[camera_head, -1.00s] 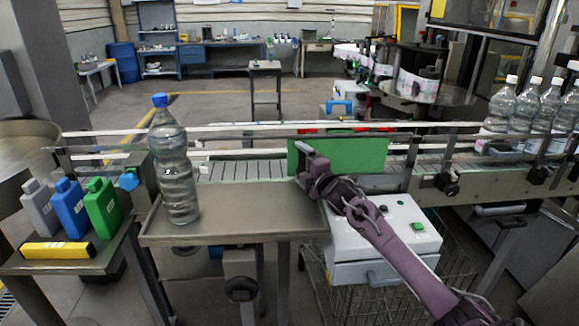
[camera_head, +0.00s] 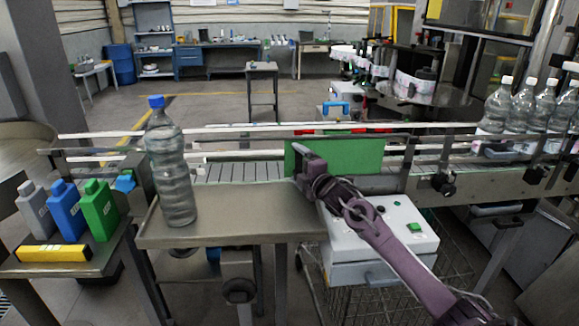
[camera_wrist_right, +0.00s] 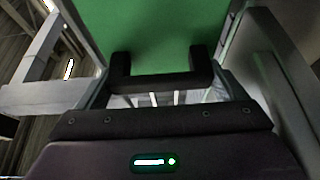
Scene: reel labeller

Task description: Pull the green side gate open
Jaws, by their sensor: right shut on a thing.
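The green side gate (camera_head: 345,157) is a flat green panel standing upright at the near side of the conveyor, in the middle of the head view. It fills the top of the right wrist view (camera_wrist_right: 150,30). My right gripper (camera_head: 302,163) is at the gate's left end. In the wrist view a black handle (camera_wrist_right: 160,82) on the gate lies across the jaws, and the right gripper is shut on it. The gripper covers part of the gate's left edge in the head view. My left gripper is not in view.
A large bottle with a blue cap (camera_head: 172,165) stands on the metal side table (camera_head: 235,215). Green, blue and grey jugs (camera_head: 68,208) stand at the left. Several bottles (camera_head: 525,105) stand on the conveyor (camera_head: 240,171) at right. A white control box (camera_head: 385,240) is below my right arm.

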